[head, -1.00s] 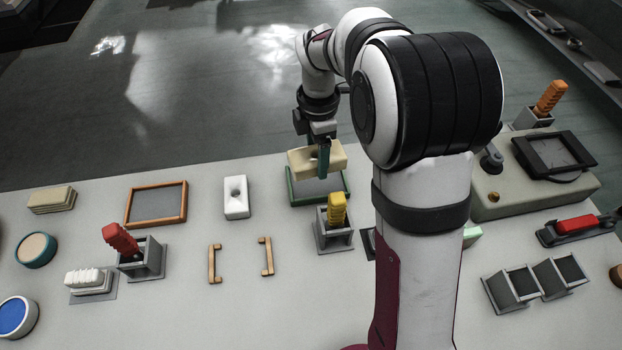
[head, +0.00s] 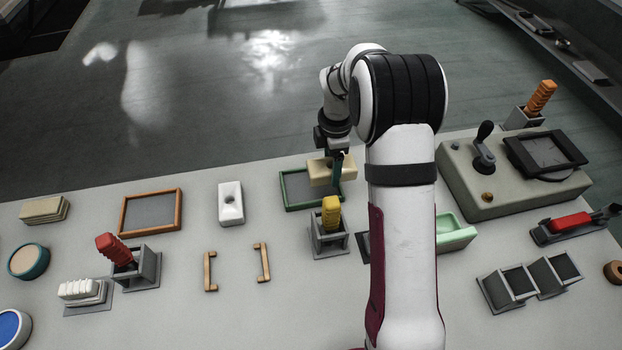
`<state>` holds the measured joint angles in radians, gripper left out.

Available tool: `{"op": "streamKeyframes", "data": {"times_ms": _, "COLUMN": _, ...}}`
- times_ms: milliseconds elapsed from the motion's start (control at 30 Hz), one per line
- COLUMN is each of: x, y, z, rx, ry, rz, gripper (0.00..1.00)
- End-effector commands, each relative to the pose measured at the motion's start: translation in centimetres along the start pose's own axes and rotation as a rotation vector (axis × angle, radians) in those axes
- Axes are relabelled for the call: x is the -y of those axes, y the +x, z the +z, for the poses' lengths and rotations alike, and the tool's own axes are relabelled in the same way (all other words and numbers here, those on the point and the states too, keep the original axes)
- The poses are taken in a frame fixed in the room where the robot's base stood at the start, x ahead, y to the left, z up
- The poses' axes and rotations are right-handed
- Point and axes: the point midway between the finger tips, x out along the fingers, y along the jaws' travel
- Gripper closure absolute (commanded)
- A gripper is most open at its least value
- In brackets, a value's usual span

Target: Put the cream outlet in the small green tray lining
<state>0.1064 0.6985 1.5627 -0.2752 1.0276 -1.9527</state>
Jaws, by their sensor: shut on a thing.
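The cream outlet (head: 319,173) is a pale block, held in my gripper (head: 337,168). My gripper is shut on it, pointing down, and a finger covers part of its right side. The outlet is over the back right part of the small green tray (head: 284,191), which has a green rim and a grey lining (head: 300,195). It hides the right part of that lining. I cannot tell whether the outlet touches the lining or hangs just above it.
A grey holder with a yellow grip (head: 331,213) stands just in front of the green tray. A white block with a hole (head: 231,204) and an orange-rimmed tray (head: 150,211) lie to the left. A mint green tray (head: 455,238) is to the right, partly behind my arm.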

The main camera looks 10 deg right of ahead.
Motion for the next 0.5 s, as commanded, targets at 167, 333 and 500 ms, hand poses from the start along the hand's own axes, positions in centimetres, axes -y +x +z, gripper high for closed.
{"op": "streamKeyframes", "data": {"times_ms": 167, "x": -2.2, "y": 2.5, "z": -3.5, "rx": 0.0, "ry": -0.001, "rz": 0.0, "gripper": 1.0}}
{"op": "streamKeyframes", "data": {"times_ms": 333, "x": -2.6, "y": 4.8, "z": -4.4, "rx": 0.0, "ry": 0.001, "rz": -0.003, "gripper": 1.0}}
{"op": "streamKeyframes", "data": {"times_ms": 500, "x": -2.6, "y": 7.0, "z": -4.3, "rx": 0.0, "ry": 0.001, "rz": 0.0, "gripper": 1.0}}
